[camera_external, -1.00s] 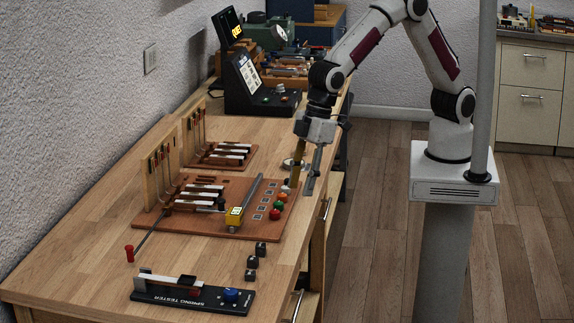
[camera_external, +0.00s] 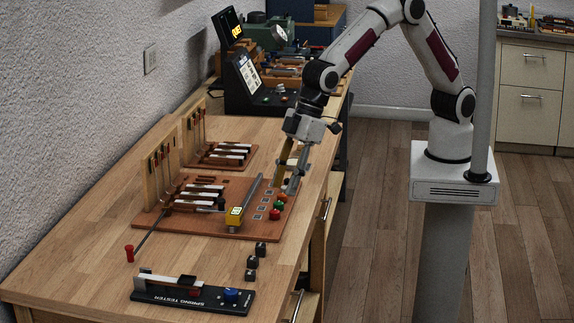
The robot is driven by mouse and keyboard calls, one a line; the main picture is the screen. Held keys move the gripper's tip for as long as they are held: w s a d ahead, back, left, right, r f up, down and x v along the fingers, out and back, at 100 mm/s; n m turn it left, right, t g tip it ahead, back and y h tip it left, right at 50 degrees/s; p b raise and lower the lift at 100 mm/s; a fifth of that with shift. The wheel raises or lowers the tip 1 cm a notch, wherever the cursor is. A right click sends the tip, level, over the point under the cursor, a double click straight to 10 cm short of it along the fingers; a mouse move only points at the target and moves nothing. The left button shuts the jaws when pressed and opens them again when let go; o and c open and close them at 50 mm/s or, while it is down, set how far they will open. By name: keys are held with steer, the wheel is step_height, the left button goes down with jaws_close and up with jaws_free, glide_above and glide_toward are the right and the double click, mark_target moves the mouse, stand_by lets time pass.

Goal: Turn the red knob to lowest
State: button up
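The red knob (camera_external: 275,214) is the nearest in a row of coloured knobs along the right side of the brown action board (camera_external: 250,231). A green knob (camera_external: 279,205) and an orange knob (camera_external: 282,197) sit just behind it. My gripper (camera_external: 285,184) points down over the far part of this row, behind and above the red knob and apart from it. Its two fingers look spread, with nothing visible between them. The fingers partly hide the far knobs. The red knob's setting is too small to read.
A yellow tool with a long grey bar (camera_external: 235,216) lies left of the knobs. Small dark blocks (camera_external: 252,262) and the spring tester (camera_external: 192,296) stand nearer the camera. Upright wooden racks are at left. The bench's right edge is close to the knobs.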

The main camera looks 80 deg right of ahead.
mark_target(276, 211)
steer(key=shift+x, duration=3.25)
jaws_close()
